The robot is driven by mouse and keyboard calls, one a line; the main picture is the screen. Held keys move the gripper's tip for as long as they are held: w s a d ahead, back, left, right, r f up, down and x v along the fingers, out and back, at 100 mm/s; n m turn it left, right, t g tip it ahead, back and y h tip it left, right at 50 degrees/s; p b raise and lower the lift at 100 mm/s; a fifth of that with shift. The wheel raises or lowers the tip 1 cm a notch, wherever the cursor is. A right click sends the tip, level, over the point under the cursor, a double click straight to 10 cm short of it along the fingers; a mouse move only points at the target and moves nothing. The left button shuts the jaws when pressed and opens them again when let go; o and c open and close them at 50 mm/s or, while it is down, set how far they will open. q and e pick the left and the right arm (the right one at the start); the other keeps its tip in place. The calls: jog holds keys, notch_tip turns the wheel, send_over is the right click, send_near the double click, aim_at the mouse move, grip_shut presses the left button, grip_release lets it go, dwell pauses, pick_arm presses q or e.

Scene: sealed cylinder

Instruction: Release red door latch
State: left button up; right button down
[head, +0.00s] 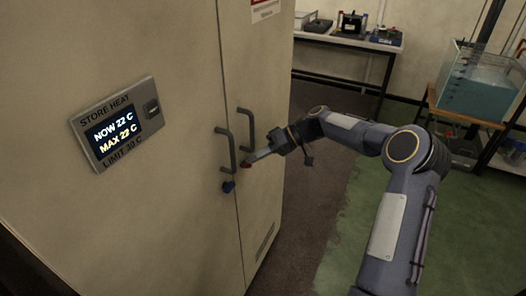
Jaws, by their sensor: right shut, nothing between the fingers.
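A tall beige cabinet (180,50) with two doors stands at the left. The red latch (245,165) sits low beside the right door's handle (246,128) and is partly hidden by my gripper. A blue latch (228,187) sits below the left door's handle (226,150). My right gripper (253,158) is shut and empty, its tips at or very near the red latch; I cannot tell if they touch. Both doors look closed. My left gripper is not in view.
A panel (117,124) on the left door reads NOW 22 C, MAX 22 C, LIMIT 30 C. A bench (350,42) with equipment stands at the back. A water tank (478,85) on a wooden stand is at the right. The floor right of the cabinet is open.

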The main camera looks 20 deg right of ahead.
pick_arm(q)
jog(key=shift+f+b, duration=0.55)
jog(key=shift+b, duration=0.1)
pick_arm(e)
notch_tip(320, 180, down, 2)
jog(key=m+g+y, duration=0.1)
jog(key=m+y, duration=0.3)
jog(key=shift+w+d+f+g+y, duration=0.1)
jog(key=shift+w+g+y, duration=0.05)
jog(key=shift+g+y, duration=0.25)
